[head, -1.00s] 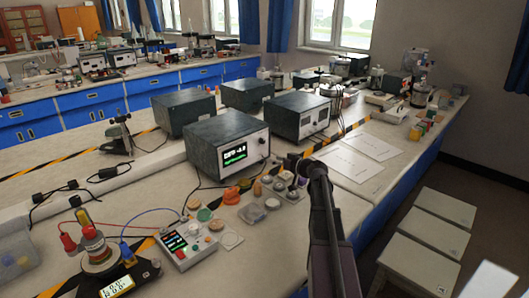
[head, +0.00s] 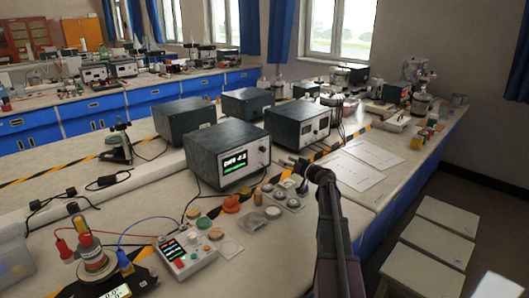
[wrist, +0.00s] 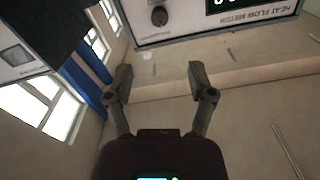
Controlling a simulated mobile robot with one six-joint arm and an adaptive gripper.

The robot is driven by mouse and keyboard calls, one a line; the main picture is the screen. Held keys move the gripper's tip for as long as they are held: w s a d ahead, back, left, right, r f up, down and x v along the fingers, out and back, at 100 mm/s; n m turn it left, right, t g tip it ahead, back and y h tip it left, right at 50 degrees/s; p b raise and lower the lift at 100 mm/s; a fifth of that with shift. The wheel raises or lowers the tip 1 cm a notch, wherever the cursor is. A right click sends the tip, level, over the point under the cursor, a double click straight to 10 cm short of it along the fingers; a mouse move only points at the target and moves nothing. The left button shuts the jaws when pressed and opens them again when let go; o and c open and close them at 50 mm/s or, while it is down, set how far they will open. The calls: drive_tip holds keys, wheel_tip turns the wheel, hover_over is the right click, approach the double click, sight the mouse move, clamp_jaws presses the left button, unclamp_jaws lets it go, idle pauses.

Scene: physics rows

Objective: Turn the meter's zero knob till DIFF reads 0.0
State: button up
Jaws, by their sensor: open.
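The meter (head: 228,155) is a dark box with a light front panel and a lit green display (head: 234,162) on the bench. The display seems to read DIFF with a negative value; its digits are too small to be sure. In the wrist view the meter's front panel (wrist: 205,22) shows upside down at the top, with a black knob (wrist: 159,16) beside the partly cut-off display. My gripper (wrist: 162,82) is open and empty, its two fingers apart, short of the panel and knob. In the head view my gripper (head: 290,162) is right of the meter's front.
A second dark box (head: 297,125) stands behind right. Several small jars and lids (head: 272,200) lie on the bench below the meter. A small control box (head: 185,250) with wires is nearer. Papers (head: 355,165) lie flat to the right.

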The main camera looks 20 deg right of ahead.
sight(264, 150)
drive_tip(key=x, duration=1.2)
drive_tip(key=shift+w+a, duration=0.1)
drive_tip(key=shift+w, duration=0.05)
clamp_jaws()
drive_tip(key=shift+a, duration=0.25)
drive_tip(key=shift+d, duration=0.15)
